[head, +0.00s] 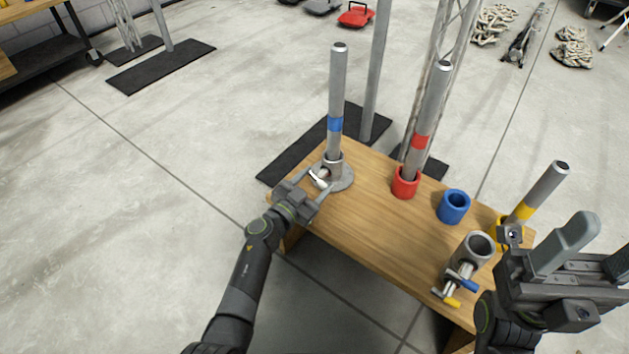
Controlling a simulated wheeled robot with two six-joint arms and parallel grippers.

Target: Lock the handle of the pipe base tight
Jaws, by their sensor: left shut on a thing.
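The pipe base (338,178) is a round grey flange at the far left end of the wooden table. A grey pipe with a blue band (336,100) stands upright in its collar. A small pale handle (318,181) sticks out from the collar toward the left. My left gripper (317,184) is at the base, shut on the handle, with its fingers on either side of it. The fingers partly hide the handle. My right gripper (597,245) is raised at the right, in front of the table's near end, with its fingers apart and nothing seen between them.
On the wooden table (375,225) stand a red cup (405,183) holding a red-banded pipe (428,115), a blue cup (453,207), a yellow-banded pipe (540,192) and a grey clamp (474,250). The table's front left part is clear. Metal poles stand behind it.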

